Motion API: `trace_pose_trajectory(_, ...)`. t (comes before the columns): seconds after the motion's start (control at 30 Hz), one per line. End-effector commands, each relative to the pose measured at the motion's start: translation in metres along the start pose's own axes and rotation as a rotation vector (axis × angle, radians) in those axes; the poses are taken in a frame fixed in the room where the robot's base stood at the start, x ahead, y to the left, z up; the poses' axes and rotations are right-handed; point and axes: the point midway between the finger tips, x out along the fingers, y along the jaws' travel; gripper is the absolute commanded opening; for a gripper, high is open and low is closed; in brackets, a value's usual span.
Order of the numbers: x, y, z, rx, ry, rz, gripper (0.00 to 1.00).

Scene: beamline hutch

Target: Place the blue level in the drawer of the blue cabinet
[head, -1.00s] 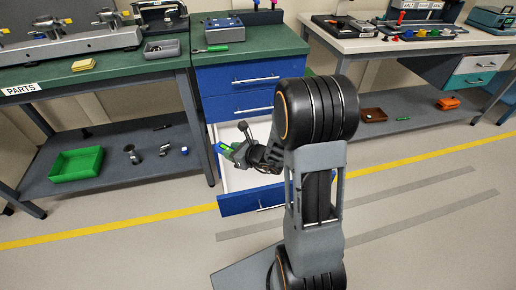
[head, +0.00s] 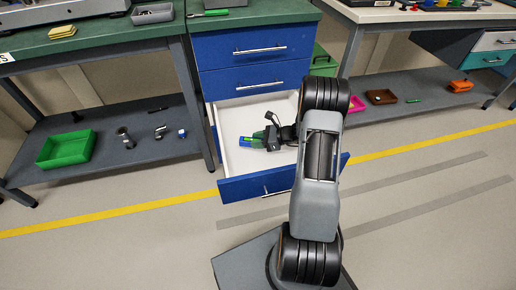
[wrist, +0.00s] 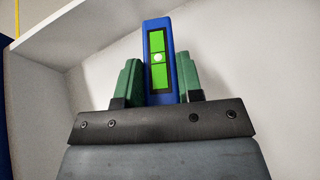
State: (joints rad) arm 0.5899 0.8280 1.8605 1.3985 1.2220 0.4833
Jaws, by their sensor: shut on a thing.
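The blue level (wrist: 153,38), with a green window, is held between the green fingers of my gripper (wrist: 158,72) in the wrist view. In the head view the level (head: 243,142) shows as a small blue and green shape at the tip of my gripper (head: 257,138). The blue cabinet (head: 251,47) has its lower drawer (head: 258,187) pulled out. My gripper and the level are over or inside its white interior. The wrist view shows the white drawer walls (wrist: 70,28) around the level. I cannot tell whether the level touches the drawer floor.
The two upper drawers (head: 255,80) are shut. To the left, a shelf holds a green bin (head: 66,148) and small metal parts. To the right, a lower shelf holds a pink tray (head: 355,104) and a brown tray (head: 381,97). The drawer interior around the level looks clear.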

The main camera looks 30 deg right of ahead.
Motion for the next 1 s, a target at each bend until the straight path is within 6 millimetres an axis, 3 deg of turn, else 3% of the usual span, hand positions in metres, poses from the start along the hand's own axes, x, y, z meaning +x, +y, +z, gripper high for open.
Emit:
trace_pose_trajectory(0.17,0.004,0.0,-0.009,0.0,0.0,0.001,0.06)
trace_pose_trajectory(0.4,0.016,0.001,-0.036,0.001,0.0,0.001,0.06)
trace_pose_trajectory(0.83,0.017,0.0,-0.04,-0.001,0.0,0.0,0.06)
trace_pose_trajectory(0.87,0.017,0.0,-0.041,-0.001,0.0,0.0,0.35)
trace_pose_trajectory(1.0,0.017,0.0,-0.04,-0.001,0.0,0.0,0.48)
